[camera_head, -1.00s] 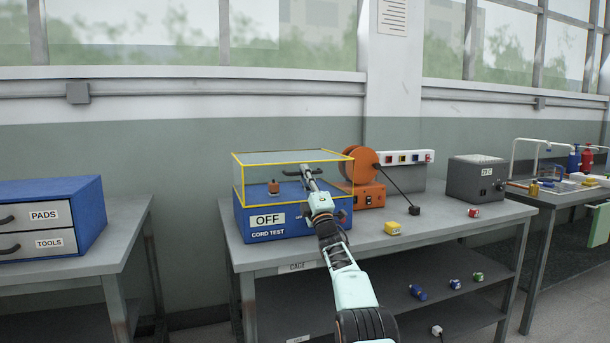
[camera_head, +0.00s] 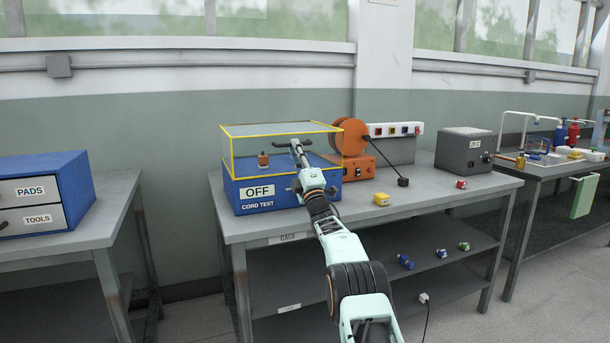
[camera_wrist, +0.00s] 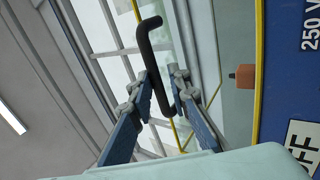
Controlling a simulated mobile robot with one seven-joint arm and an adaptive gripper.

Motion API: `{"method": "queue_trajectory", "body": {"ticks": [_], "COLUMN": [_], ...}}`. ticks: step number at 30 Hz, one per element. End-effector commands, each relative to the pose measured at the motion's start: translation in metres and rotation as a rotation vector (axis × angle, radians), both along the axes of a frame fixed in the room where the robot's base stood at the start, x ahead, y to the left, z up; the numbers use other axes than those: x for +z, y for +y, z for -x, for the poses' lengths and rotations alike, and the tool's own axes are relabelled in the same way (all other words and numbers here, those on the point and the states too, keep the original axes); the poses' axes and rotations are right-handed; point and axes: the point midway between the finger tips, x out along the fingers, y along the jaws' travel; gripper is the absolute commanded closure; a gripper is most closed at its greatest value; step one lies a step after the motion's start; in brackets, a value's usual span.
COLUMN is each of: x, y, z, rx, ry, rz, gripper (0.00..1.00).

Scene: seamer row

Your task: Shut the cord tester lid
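The cord tester (camera_head: 300,197) is a blue box on the middle bench, marked OFF and CORD TEST. Its clear, yellow-edged lid (camera_head: 265,130) stands above the blue base; I cannot tell its exact angle. A dark bar handle (camera_wrist: 149,38) shows in the wrist view, with yellow edging nearby. My gripper (camera_wrist: 163,80) has its two fingers on either side of this handle, with a gap visible on the right side. In the head view my gripper (camera_head: 296,146) is at the lid's front, and my arm hides part of the tester's front.
A small brown-orange piece (camera_head: 263,160) sits inside the tester. An orange reel (camera_head: 350,138) stands right behind it, with a grey box (camera_head: 464,152) farther right. A yellow block (camera_head: 382,199) and a red block (camera_head: 461,184) lie on the bench. The bench front is otherwise clear.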

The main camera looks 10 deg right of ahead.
Motion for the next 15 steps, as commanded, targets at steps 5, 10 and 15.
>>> {"method": "queue_trajectory", "body": {"ticks": [5, 10, 15], "x": [-0.007, -0.016, -0.028], "y": [-0.003, -0.005, -0.008], "z": [0.01, 0.023, 0.037], "rx": [-0.002, -0.002, -0.003], "ry": [0.002, 0.002, 0.004], "rz": [-0.001, -0.001, 0.0], "gripper": [0.84, 0.84, 0.84]}}
